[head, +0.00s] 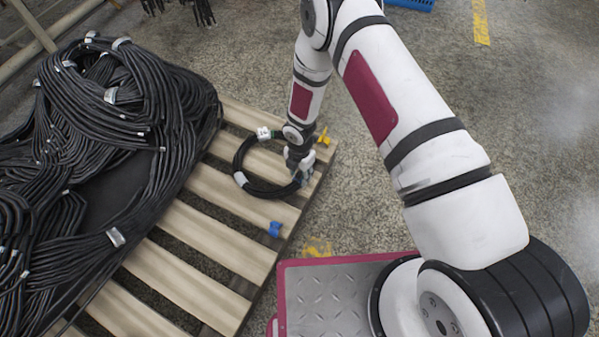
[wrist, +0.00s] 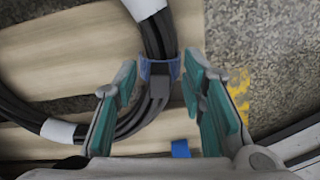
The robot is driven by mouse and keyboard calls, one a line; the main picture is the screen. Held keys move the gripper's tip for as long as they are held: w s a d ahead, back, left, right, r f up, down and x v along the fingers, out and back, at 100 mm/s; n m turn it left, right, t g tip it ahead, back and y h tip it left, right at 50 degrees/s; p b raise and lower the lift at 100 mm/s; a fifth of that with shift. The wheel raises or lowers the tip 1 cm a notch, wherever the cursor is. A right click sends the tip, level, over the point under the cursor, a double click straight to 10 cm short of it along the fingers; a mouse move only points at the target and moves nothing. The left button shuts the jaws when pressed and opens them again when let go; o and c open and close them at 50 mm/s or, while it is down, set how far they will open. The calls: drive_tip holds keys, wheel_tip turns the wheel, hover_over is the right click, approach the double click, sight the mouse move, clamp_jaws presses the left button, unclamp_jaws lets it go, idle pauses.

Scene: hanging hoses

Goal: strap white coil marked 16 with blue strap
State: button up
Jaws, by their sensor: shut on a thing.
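A black cable coil (head: 238,160) with white bands lies on the pallet's right end; I see no white coil and cannot read a number 16. In the wrist view the coil (wrist: 155,110) runs up between my fingers, with a blue strap (wrist: 160,70) around its bundle. Whether the strap is fastened underneath is hidden. Another blue piece (head: 275,229) lies on the slats in front of the coil; a blue piece also shows in the wrist view (wrist: 180,148).
A large heap of black cables (head: 120,100) with white tags covers the left of the wooden pallet (head: 205,238). A yellow piece (head: 324,137) lies at the pallet's right edge, behind my gripper. Concrete floor (head: 540,130) lies clear at right. A blue crate (head: 412,3) is at the top.

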drive_tip(key=shift+f, duration=0.1)
drive_tip(key=o, duration=1.2)
wheel_tip(320, 180, up, 12)
